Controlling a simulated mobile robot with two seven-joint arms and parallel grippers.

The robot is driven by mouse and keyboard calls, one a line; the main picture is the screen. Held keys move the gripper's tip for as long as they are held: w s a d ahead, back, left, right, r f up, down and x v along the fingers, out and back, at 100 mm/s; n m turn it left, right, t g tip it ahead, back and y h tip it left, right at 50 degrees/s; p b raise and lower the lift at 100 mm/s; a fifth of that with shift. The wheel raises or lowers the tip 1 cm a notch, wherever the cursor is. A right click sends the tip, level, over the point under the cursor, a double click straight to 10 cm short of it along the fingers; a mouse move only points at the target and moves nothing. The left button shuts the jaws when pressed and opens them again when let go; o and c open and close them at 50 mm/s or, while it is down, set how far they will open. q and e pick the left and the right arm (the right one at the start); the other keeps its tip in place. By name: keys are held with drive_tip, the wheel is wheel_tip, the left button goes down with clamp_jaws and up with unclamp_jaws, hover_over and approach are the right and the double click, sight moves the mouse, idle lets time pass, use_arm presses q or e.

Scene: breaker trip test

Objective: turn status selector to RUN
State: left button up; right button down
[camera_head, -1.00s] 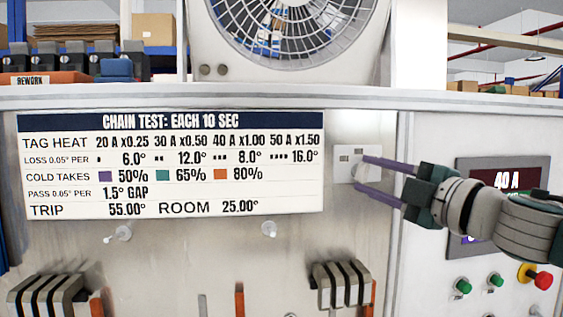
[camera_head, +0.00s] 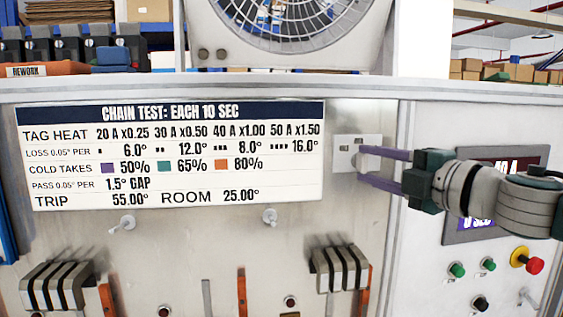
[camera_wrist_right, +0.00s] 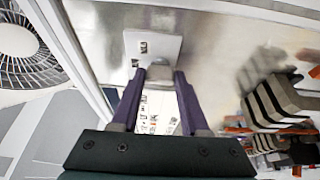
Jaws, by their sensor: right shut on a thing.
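The status selector shows as a small white plate (camera_head: 346,142) with dark markings on the grey panel, to the right of the chart. Its pale knob (camera_head: 360,161) is mostly hidden by my fingers, so its pointing direction is unclear. My right gripper (camera_head: 361,164) reaches in from the right with its purple fingers shut on the knob. In the right wrist view the plate (camera_wrist_right: 165,46) lies just beyond the fingertips (camera_wrist_right: 159,73). My left gripper is not in view.
A test chart (camera_head: 170,155) fills the panel's left side. A display, partly hidden by my right arm, and a red button (camera_head: 535,266) are at the right. A fan (camera_head: 287,25) stands above.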

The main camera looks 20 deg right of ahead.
drive_tip(key=shift+c, duration=2)
unclamp_jaws()
drive_tip(key=shift+s+f, duration=0.1)
drive_tip(key=shift+s, duration=0.15)
drive_tip(key=s+d+b, duration=0.1)
drive_tip(key=s+b, duration=0.4)
drive_tip(key=s, duration=0.4)
drive_tip(key=shift+s+d, duration=0.15)
drive_tip(key=shift+d, duration=0.1)
